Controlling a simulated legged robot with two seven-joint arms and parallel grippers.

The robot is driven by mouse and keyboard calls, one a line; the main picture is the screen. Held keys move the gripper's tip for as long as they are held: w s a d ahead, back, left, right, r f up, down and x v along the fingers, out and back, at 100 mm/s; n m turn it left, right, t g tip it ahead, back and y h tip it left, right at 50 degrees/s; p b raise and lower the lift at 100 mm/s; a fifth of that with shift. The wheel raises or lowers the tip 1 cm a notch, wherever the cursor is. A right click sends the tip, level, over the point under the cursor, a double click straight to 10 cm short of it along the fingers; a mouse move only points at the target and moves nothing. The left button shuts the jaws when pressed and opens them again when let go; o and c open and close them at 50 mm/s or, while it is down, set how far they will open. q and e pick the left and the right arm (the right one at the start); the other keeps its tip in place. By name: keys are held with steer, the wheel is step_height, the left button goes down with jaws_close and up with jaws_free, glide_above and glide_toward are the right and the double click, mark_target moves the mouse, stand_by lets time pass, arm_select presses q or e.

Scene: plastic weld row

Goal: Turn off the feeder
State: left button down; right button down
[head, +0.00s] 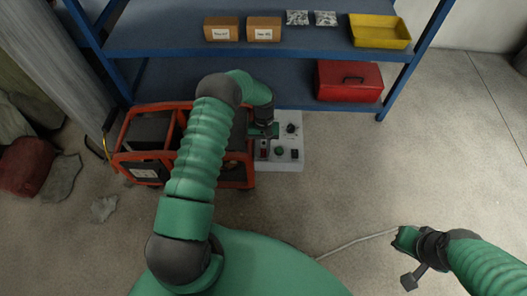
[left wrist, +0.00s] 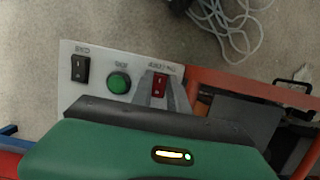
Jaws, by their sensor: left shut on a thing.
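A white control panel (head: 289,164) stands against the right side of an orange-framed machine (head: 150,157). It carries a black knob (head: 291,128), a green button (head: 279,151), a black rocker switch (head: 294,154) and a red rocker switch (head: 263,152). In the left wrist view the red switch (left wrist: 160,86) sits between the grey fingers of my left gripper (left wrist: 161,92), which is shut on it. The green button (left wrist: 119,82) and black switch (left wrist: 81,69) are beside it, untouched. Panel labels are upside down and too small to read surely. My right gripper (head: 405,240) is at lower right, away from the panel.
A blue shelf (head: 190,78) stands behind, with cardboard boxes (head: 243,28), a yellow tray (head: 379,31) and a red toolbox (head: 349,81). A cable (head: 355,241) lies on the floor. The floor right of the panel is clear. Sacks (head: 27,166) lie at left.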

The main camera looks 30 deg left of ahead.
arm_select(q)
steer(key=c, duration=1.3)
jaws_free()
steer(key=p+v, duration=0.5)
steer(key=v, duration=1.1)
steer(key=shift+w+r, duration=0.1)
steer(key=shift+r, duration=0.3)
steer(key=s+d+r+m+t+y, duration=0.1)
steer(key=s+d+r+m+t, duration=0.2)
steer(key=s+d+r, duration=0.5)
steer(key=s+d+r+m+t+y, duration=0.1)
steer(key=s+d+r+m+t, duration=0.25)
steer(key=s, duration=0.65)
steer(key=shift+g, duration=0.65)
steer(key=w+p+v, duration=0.1)
steer(key=p+v, duration=0.6)
steer(key=w+p+v, duration=0.1)
steer(key=p+v, duration=0.7)
steer(key=w+d+r+p+v, duration=0.1)
steer(key=w+p+v, duration=0.1)
steer(key=p+v, duration=0.6)
steer(key=shift+r, duration=0.15)
